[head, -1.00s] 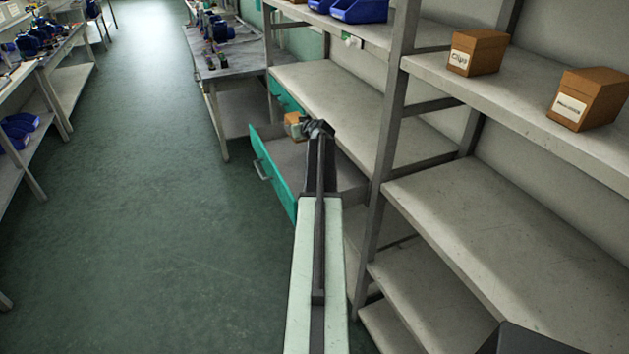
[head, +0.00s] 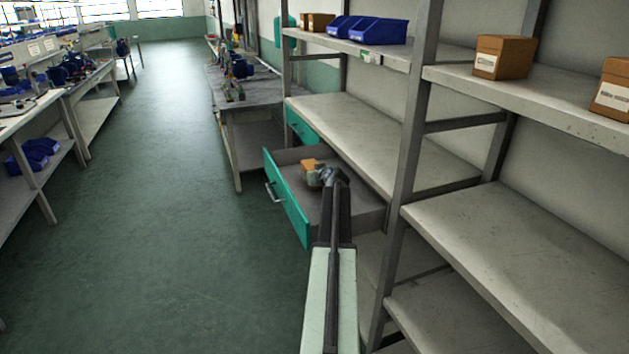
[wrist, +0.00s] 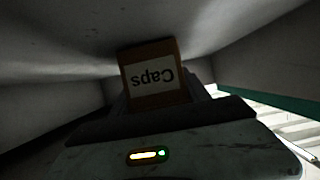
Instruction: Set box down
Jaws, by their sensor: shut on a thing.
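A small orange-brown box (head: 309,167) is at the end of my arm, over or inside the open teal-fronted drawer (head: 287,203). In the wrist view the box (wrist: 155,72) carries a white label reading "Caps", seen upside down. My gripper (head: 326,175) is shut on the box. The drawer's grey inside walls surround the box in the wrist view. The fingertips are mostly hidden there, and I cannot tell whether the box touches the drawer floor.
Grey shelving (head: 530,235) stands close on the right, with an upright post (head: 405,165) beside my arm. Labelled brown boxes (head: 503,57) and blue bins (head: 372,30) sit on the upper shelves. A workbench (head: 240,95) stands behind the drawer. The green floor at left is clear.

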